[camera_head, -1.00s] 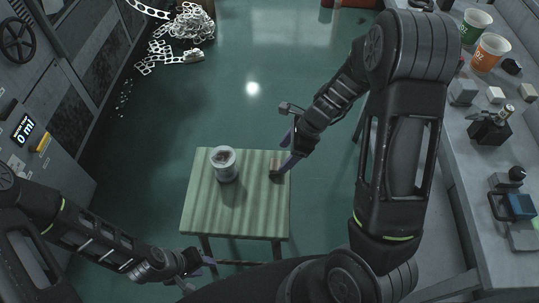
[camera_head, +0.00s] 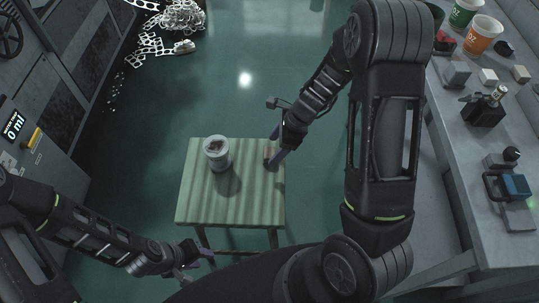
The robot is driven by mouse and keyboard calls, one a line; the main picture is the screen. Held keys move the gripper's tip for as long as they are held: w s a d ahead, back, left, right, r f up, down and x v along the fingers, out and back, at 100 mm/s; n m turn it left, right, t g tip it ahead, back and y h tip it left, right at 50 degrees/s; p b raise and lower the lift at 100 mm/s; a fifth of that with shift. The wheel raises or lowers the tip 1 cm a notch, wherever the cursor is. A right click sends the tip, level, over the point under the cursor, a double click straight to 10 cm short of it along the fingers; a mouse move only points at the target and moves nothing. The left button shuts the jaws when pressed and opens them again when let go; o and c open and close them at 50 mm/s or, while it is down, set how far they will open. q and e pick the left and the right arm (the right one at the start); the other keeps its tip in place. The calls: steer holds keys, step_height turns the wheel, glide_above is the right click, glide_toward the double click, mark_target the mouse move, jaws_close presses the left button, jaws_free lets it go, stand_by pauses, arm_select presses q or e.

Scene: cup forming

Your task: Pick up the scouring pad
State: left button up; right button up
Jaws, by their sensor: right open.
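The scouring pad (camera_head: 267,157) looks like a small brownish block at the right edge of the small light-green striped table (camera_head: 220,205). My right gripper (camera_head: 274,157) is open at that edge, its purple fingers beside and partly over the pad. They hide much of it, and I cannot tell whether they touch it. My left gripper (camera_head: 198,260) is low near the table's front edge, with its fingers apart and nothing seen between them.
A grey workbench (camera_head: 465,190) on the right holds paper cups, small blocks and devices. A grey machine (camera_head: 38,150) stands at left. White scrap strips (camera_head: 178,22) lie on the floor behind.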

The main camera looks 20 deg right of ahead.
mark_target(270, 152)
steer(key=x, duration=0.2)
steer(key=b+x, duration=0.1)
steer(key=x, duration=0.1)
steer(key=shift+w+f, duration=0.25)
steer(key=shift+f, duration=0.05)
steer(key=shift+c, duration=0.4)
steer(key=c, duration=1.4)
